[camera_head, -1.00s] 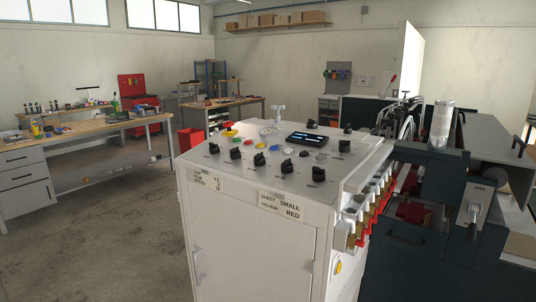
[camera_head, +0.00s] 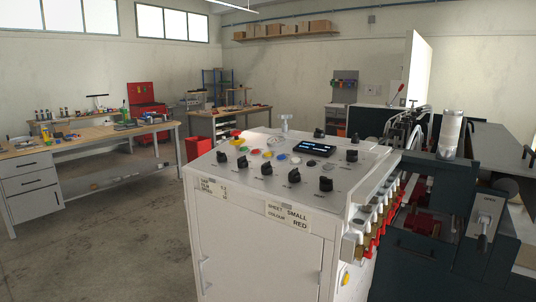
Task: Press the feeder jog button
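A white control cabinet (camera_head: 255,250) stands in the middle of the head view with a sloped control panel (camera_head: 215,173) on top. Black knobs (camera_head: 294,176) line the front, and a dark display (camera_head: 314,149) is towards the back. The button labels are too small to read, so I cannot tell which is feeder jog. Neither gripper is in view.
A dark machine (camera_head: 420,262) with a row of red and brass fittings (camera_head: 378,219) adjoins the cabinet on the right. A workbench (camera_head: 95,133) stands at the left. Open floor (camera_head: 120,240) lies between the bench and the cabinet.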

